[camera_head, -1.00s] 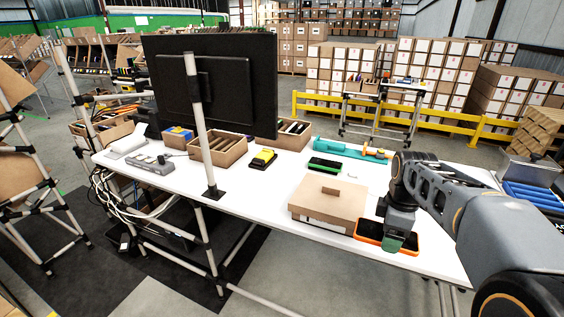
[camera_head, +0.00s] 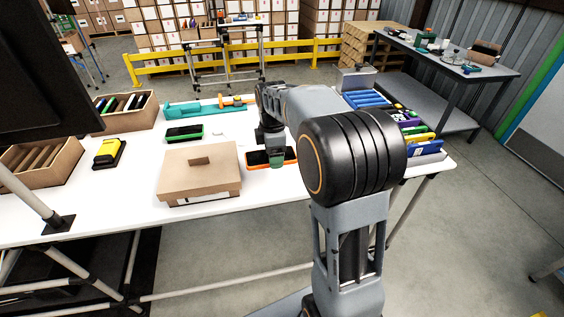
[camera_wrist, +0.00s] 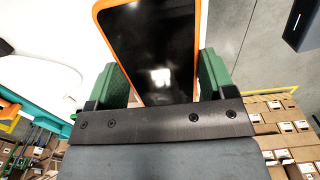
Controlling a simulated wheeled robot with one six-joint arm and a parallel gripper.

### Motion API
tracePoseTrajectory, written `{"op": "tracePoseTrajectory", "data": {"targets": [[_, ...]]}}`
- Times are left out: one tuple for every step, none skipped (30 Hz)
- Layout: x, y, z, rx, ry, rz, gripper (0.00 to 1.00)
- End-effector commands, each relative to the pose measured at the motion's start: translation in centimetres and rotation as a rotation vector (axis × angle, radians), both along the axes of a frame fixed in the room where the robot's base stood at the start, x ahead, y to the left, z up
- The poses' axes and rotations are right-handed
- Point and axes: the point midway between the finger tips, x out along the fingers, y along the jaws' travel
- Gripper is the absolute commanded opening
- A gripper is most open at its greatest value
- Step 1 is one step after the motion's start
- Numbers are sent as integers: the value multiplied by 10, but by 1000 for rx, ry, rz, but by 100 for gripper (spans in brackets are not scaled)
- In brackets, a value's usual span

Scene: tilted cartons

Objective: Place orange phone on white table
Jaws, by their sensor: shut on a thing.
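The orange phone (camera_head: 257,158), a dark screen in an orange case, shows at the white table's (camera_head: 120,178) front right part, to the right of the cardboard box. My gripper (camera_head: 277,157) is on it, with my arm hiding part of both. In the wrist view the phone (camera_wrist: 150,50) stands between the two green fingers of my gripper (camera_wrist: 163,80), which is shut on its sides. The white table (camera_wrist: 75,30) also shows in the wrist view, to the left. I cannot tell whether the phone touches the tabletop.
A lidded cardboard box (camera_head: 200,178) is close left of the phone. A green-edged phone (camera_head: 184,132) and a teal tool (camera_head: 205,109) lie behind. A yellow-black device (camera_head: 108,153) and wooden bins are farther left. Blue rollers (camera_head: 366,98) and coloured items (camera_head: 420,140) are to the right.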

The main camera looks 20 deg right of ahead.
Motion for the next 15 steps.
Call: {"op": "tracePoseTrajectory", "data": {"targets": [[7,-11,-5,0,1,-6,47],[11,-17,-8,0,1,-4,47],[13,-21,-18,1,4,-4,47],[16,-25,-23,1,3,-3,47],[18,-28,-28,1,3,-2,47],[21,-32,-34,1,3,-1,47],[23,-34,-38,0,1,-2,47],[25,-37,-41,0,1,-2,47],[26,-40,-45,0,0,-2,47],[27,-41,-48,0,0,-1,47],[29,-43,-50,0,0,-1,47],[30,-44,-52,0,-1,0,47],[31,-45,-54,0,-1,0,47],[31,-46,-55,0,-2,0,47],[32,-47,-55,0,-2,0,47]]}}
